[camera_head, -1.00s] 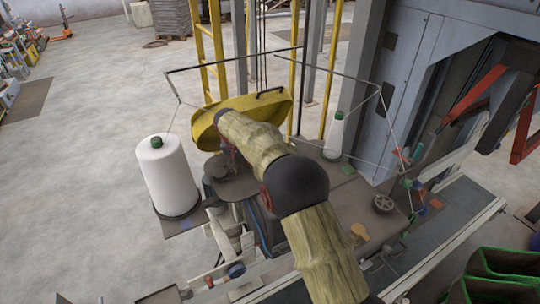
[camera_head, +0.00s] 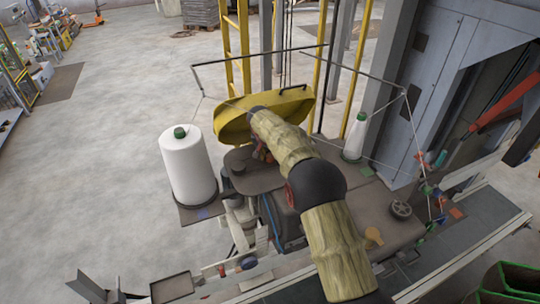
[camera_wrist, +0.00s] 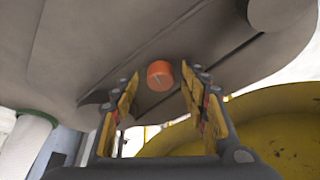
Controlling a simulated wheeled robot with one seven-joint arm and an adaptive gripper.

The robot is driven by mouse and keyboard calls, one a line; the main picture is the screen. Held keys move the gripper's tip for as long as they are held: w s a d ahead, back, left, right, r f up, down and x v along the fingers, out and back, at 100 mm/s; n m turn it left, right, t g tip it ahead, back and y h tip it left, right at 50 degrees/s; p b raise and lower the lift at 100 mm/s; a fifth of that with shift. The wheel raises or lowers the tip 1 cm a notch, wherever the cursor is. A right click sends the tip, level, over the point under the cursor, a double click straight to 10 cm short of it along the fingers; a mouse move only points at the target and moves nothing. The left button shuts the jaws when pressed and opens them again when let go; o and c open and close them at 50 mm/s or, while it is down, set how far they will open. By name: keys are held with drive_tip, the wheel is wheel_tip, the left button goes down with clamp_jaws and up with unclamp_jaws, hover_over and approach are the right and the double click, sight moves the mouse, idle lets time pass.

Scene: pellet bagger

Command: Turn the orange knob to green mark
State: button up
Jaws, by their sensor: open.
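The orange knob (camera_wrist: 160,75) shows in the wrist view on a grey machine surface (camera_wrist: 75,55). A thin pale line runs across its face. My gripper (camera_wrist: 158,88) is open, with a finger on either side of the knob in the picture and a gap to each side. I cannot tell how deep the fingertips reach beside it. No green mark can be made out near the knob in the wrist view.
A large white thread cone (camera_head: 188,165) stands left of the machine, and a smaller white cone (camera_head: 355,137) stands at its back right. A yellow curved guard (camera_head: 232,121) is behind my arm. Thin rods and threads stretch above the machine. Open floor lies to the left.

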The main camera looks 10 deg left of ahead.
drive_tip(key=shift+a+f, duration=0.1)
drive_tip(key=shift+c, duration=1)
drive_tip(key=c, duration=1)
